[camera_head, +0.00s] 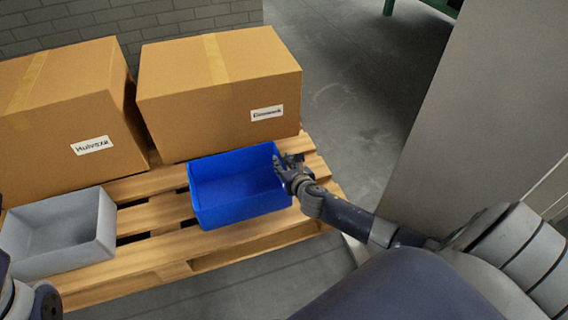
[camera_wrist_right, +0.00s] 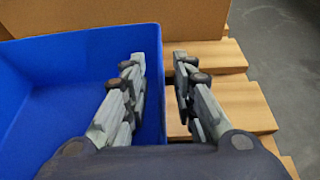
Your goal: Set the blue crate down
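The blue crate (camera_head: 237,213) is upright and empty, and appears to rest on the wooden pallet (camera_head: 185,268) in front of the right cardboard box. My right gripper (camera_head: 287,166) is at the crate's right wall. In the right wrist view, the gripper (camera_wrist_right: 159,80) straddles the wall of the blue crate (camera_wrist_right: 50,85): one finger is inside, the other outside over the pallet slats (camera_wrist_right: 245,105). A gap shows between the fingers and the rim, so they look open around it. Only a piece of my left arm shows at the lower left; its gripper is out of view.
A grey crate (camera_head: 62,255) stands to the left of the blue one. Two cardboard boxes, one at the left (camera_head: 65,110) and one at the right (camera_head: 215,95), stand on the pallet behind. A grey panel (camera_head: 470,100) rises at the right. Floor (camera_head: 345,80) is clear behind.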

